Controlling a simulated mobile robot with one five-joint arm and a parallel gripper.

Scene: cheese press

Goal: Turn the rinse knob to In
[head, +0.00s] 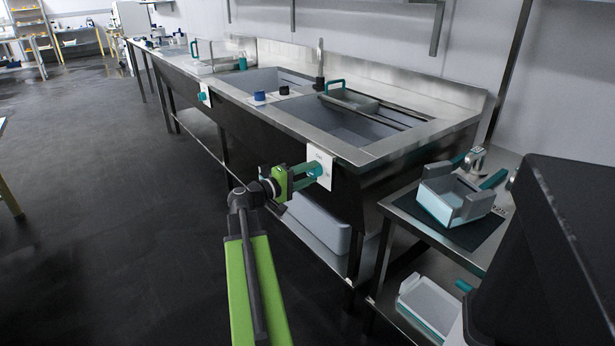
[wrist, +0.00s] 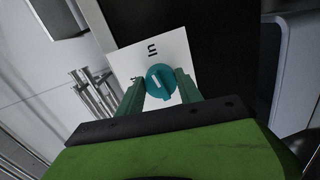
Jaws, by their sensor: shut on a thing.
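The rinse knob (wrist: 162,84) is a round teal knob with a raised grip bar and a pale mark, on a white plate (wrist: 178,51) that bears the word In. In the head view the knob (head: 316,170) and its plate (head: 322,155) are on the dark front of the sink bench, near its right corner. My gripper (head: 309,171) reaches the knob from the left. In the wrist view its two teal fingers stand on either side of the knob, shut on it. The pale mark does not clearly line up with In.
A second teal knob (head: 202,97) on a white plate is farther along the sink front. A steel side table (head: 400,203) at right holds a grey and white press box (head: 455,198). A grey tub (head: 318,222) is on the shelf under the sink. The floor at left is clear.

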